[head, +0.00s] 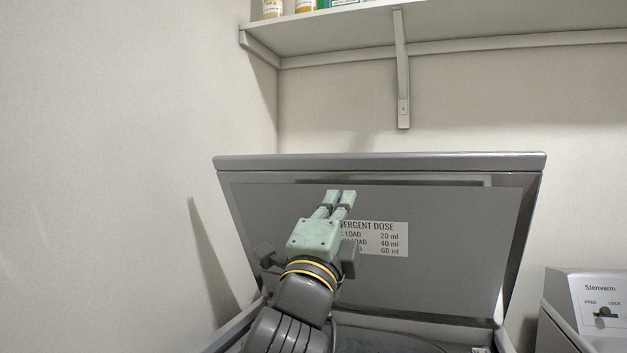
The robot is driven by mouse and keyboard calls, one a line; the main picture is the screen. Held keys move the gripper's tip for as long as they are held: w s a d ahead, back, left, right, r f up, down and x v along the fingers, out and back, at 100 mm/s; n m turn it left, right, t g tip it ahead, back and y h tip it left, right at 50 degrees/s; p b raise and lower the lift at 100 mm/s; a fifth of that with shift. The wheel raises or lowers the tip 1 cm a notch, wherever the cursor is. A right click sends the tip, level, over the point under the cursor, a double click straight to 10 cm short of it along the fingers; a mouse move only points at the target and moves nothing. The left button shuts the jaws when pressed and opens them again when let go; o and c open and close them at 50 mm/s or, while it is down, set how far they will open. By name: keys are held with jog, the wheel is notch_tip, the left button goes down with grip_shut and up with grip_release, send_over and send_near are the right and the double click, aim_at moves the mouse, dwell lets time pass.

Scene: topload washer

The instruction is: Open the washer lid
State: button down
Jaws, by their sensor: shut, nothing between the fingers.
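The washer lid (450,270) stands raised in the head view, its grey inner face turned toward me and its thick edge (380,162) at the top. A white detergent dose label (385,240) is on that inner face, partly hidden by my gripper. My gripper (341,194) is shut and empty, its fingers pointing up in front of the lid's inner face. I cannot tell whether the fingertips touch the lid. Part of the washer's top opening (400,342) shows below the lid.
A shelf (340,28) with a bracket (402,70) and several containers hangs on the wall above the lid. A wall (100,180) stands close on the left. A grey unit with a slider panel (600,308) is at the lower right.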

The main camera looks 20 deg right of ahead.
aim_at(356, 161)
jog(key=p+x, duration=0.5)
jog(key=x, duration=0.8)
jog(key=shift+d+r, duration=0.1)
jog(key=shift+r, duration=0.05)
jog(key=shift+w+d+p, duration=0.2)
jog(key=shift+w+p, duration=0.05)
jog(key=shift+p, duration=0.1)
jog(key=shift+r, duration=0.1)
